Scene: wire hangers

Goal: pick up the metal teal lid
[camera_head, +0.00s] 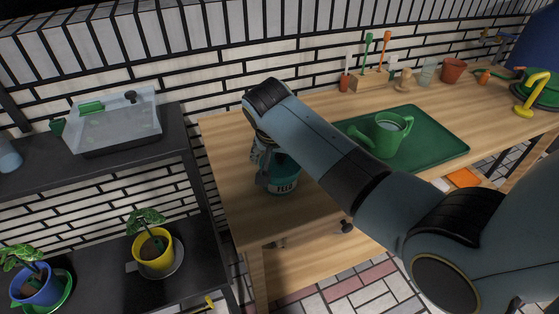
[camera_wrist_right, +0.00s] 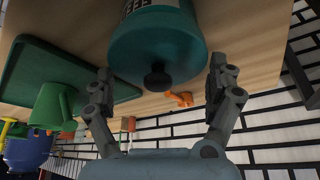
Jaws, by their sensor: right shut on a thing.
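The teal canister (camera_head: 284,176) stands upright on the wooden table, with a pale label on its front. Its teal lid (camera_wrist_right: 140,48) fills the top middle of the right wrist view and has a dark round knob. The lid appears to sit on the canister. In the head view my right gripper (camera_head: 262,152) is over the canister top, and my arm hides most of the lid. My left gripper is in neither view.
A green tray (camera_head: 445,148) with a green watering can (camera_head: 388,135) lies to the right of the canister, partly behind my arm. Small tools and pots line the table's back. A dark shelf (camera_head: 175,130) with a clear box (camera_head: 118,120) stands at left.

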